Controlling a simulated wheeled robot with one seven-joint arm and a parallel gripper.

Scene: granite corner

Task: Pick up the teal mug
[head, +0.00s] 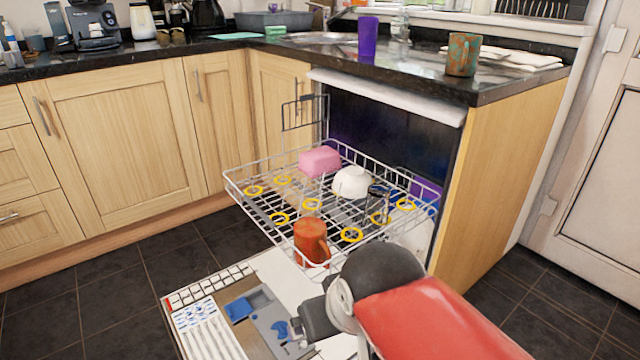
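The teal mug (463,55) stands upright on the right end of the dark granite counter, near its front edge. Its surface is mottled teal and rusty brown, and no handle is clearly visible. My red and dark grey arm shows at the bottom right, below and well apart from the mug. The fingers of my gripper do not show.
A purple tumbler (367,38) and folded white cloths (510,57) share the counter (425,82). Below, the pulled-out dishwasher rack (262,208) holds an orange mug (311,241), a pink block-like item (320,161) and a white bowl (351,182). Dark tiled floor (110,285) is clear at left.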

